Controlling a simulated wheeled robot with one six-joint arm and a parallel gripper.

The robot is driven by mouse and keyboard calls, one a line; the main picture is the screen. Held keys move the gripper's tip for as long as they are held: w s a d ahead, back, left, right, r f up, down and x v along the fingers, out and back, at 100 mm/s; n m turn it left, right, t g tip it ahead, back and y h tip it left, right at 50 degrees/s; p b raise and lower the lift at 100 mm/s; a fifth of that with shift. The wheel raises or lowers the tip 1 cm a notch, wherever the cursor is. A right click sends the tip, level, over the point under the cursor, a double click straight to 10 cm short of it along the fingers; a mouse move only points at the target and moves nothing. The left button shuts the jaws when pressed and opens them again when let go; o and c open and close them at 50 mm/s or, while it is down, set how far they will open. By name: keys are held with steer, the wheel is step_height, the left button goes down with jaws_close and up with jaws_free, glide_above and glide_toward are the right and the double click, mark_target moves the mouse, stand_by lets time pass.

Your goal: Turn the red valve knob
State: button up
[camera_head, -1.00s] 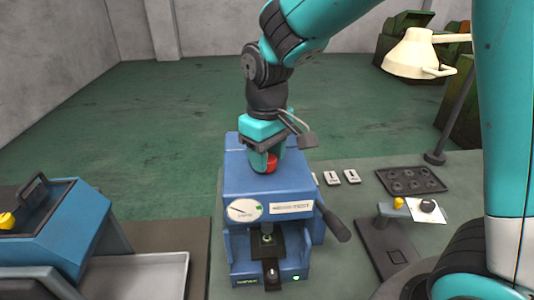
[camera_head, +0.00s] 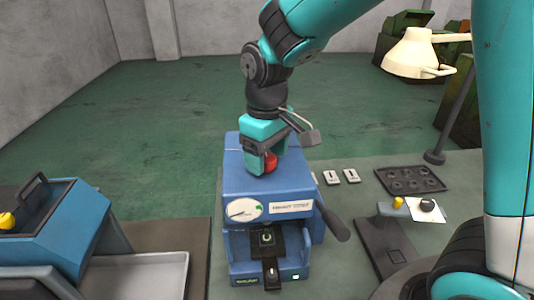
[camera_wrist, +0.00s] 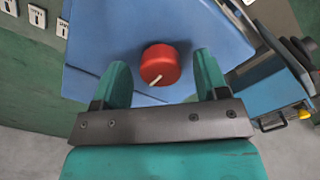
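The red valve knob (camera_head: 270,161) sits on top of the blue machine (camera_head: 262,185). It also shows in the wrist view (camera_wrist: 160,64), round, with a white mark pointing to the lower left. My gripper (camera_head: 266,160) is over the machine's top at the knob. In the wrist view my gripper (camera_wrist: 162,76) is open, with one teal finger on each side of the knob and a visible gap on both sides. In the head view a finger hides part of the knob. The machine's front has a round gauge (camera_head: 244,210) and a white label (camera_head: 291,208).
A lever with a dark handle (camera_head: 333,222) sticks out at the machine's right. White switch plates (camera_head: 351,176), a dark tray with round hollows (camera_head: 411,180) and a lamp (camera_head: 413,55) are further right. Another blue machine (camera_head: 45,225) stands at the left.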

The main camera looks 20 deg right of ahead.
mark_target(267, 157)
steer(key=shift+r, duration=0.1)
step_height(267, 157, up, 17)
steer(key=b, duration=0.3)
steer(key=shift+r, duration=0.1)
stand_by(0.4)
steer(key=s+a+f+y+b, duration=0.2)
steer(key=s+f, duration=0.7)
steer(key=s+a+f+n+y+b, duration=0.1)
steer(key=s+a+f+y+b, duration=0.1)
steer(key=s+f, duration=0.7)
steer(key=shift+s+a+f+b, duration=0.3)
steer(key=shift+f+b, duration=0.15)
steer(key=shift+f, duration=0.3)
steer(key=shift+n, duration=0.3)
steer(key=shift+c, duration=0.4)
